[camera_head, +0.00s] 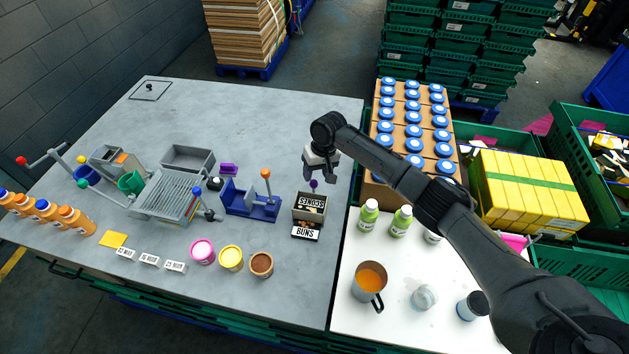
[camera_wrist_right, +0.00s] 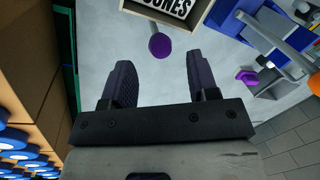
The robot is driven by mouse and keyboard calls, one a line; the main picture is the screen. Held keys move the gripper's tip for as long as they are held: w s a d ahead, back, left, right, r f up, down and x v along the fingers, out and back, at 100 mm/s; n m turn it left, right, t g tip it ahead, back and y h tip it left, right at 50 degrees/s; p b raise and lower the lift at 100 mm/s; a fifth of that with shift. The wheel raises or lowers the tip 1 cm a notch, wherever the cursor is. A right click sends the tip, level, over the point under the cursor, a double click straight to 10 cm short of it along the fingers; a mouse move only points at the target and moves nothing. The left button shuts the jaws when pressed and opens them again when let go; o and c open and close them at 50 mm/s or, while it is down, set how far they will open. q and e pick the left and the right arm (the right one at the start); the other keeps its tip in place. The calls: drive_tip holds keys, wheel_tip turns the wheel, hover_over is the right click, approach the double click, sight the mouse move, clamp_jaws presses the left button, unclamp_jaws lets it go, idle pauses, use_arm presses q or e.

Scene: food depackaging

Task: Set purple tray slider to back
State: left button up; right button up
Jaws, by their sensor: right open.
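The purple slider knob (camera_head: 314,184) sits on a short stem at the back of a small tray box (camera_head: 310,208) marked SCONES, with a BUNS label at its front. In the right wrist view the round purple knob (camera_wrist_right: 159,45) shows just beyond the fingertips, near the middle between them, and apart from both. My right gripper (camera_head: 319,176) is open and empty, pointing down just behind the box; its two dark fingers (camera_wrist_right: 160,62) show in the wrist view. My left gripper is not in view.
A blue holder with an orange-knobbed lever (camera_head: 265,174) stands left of the box. A purple piece (camera_head: 228,169) lies behind it. Pink, yellow and brown tubs (camera_head: 231,258) stand in front. Green bottles (camera_head: 368,215) and a carton of blue-lidded jars (camera_head: 413,126) are to the right.

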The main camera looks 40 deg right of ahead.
sight(315, 181)
drive_tip(key=shift+w+a+f, duration=0.1)
drive_tip(key=shift+a+f, duration=0.1)
drive_tip(key=shift+f, duration=0.8)
drive_tip(key=shift+a+f, duration=0.2)
drive_tip(key=shift+f, duration=0.75)
clamp_jaws()
